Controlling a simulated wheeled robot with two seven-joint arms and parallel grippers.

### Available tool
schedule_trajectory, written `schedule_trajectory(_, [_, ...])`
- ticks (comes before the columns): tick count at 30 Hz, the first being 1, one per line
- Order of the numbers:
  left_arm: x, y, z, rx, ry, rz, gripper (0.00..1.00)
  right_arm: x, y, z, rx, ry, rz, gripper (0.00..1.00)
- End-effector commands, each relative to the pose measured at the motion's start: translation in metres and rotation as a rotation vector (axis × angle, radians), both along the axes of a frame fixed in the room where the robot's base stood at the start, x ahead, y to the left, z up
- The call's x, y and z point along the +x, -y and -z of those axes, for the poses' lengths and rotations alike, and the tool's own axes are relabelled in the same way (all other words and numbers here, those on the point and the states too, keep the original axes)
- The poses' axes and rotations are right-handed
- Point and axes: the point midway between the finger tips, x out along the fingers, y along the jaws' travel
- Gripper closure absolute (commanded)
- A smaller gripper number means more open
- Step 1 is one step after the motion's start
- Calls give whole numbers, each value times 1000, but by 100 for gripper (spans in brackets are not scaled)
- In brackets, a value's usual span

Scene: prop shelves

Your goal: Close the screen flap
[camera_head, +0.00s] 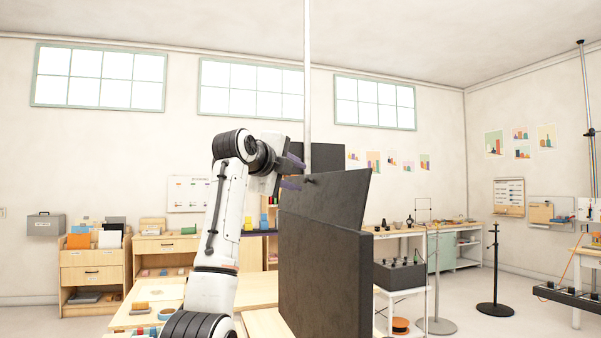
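A dark grey screen (325,275) stands upright in front of me, right of the middle. A dark panel that looks like its flap (335,200) rises at its top, at an angle to the front face. A small dark knob (310,179) shows near the flap's upper left edge. My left gripper (292,172) is beside the flap's upper left corner, just left of the knob. Its two purple fingers are apart with nothing seen between them. I cannot tell whether a finger touches the flap. My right gripper is not in view.
A pale vertical pole (307,80) rises behind the flap, with another dark panel (325,157) by it. A wooden table (262,290) lies behind my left arm. A white stand with a dark box (399,275) is close on the right.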

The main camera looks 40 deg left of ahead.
Motion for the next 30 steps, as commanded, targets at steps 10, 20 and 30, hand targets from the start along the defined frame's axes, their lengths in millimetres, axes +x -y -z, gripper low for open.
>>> schedule_trajectory(10, [25, -8, 4, 0, 0, 0, 66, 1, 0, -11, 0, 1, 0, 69])
schedule_trajectory(20, [25, -8, 4, 0, 1, 0, 87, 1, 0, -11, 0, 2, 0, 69])
schedule_trajectory(30, [25, -8, 4, 0, 0, 0, 100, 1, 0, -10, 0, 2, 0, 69])
